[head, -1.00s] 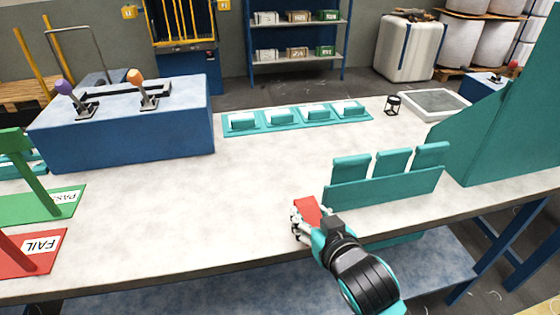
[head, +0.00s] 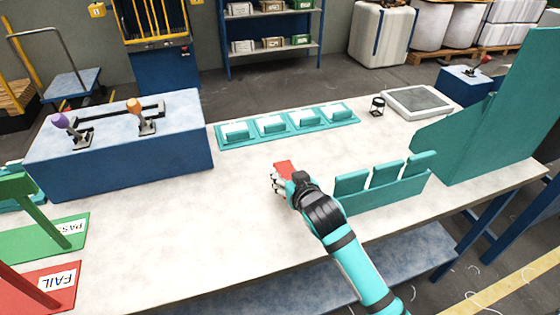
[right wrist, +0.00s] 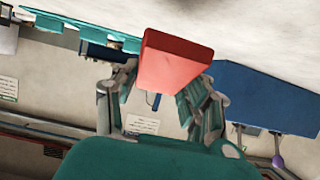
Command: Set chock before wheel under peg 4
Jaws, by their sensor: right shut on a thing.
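My right gripper (head: 279,183) is shut on a red block (head: 285,167), which looks like the chock. It holds the block over the middle of the table, left of a teal rack. In the right wrist view the red block (right wrist: 174,60) sits between the two fingers (right wrist: 160,102), its wide face toward the camera. The gap between block and tabletop cannot be judged. My left gripper is out of view. I cannot make out a wheel or a numbered peg.
A teal rack (head: 385,197) with three teal blocks stands near the front edge. A teal strip with several pads (head: 290,125) lies at the back. A blue lever box (head: 120,140) is left; a tall teal panel (head: 490,130) is right. The table centre (head: 215,205) is clear.

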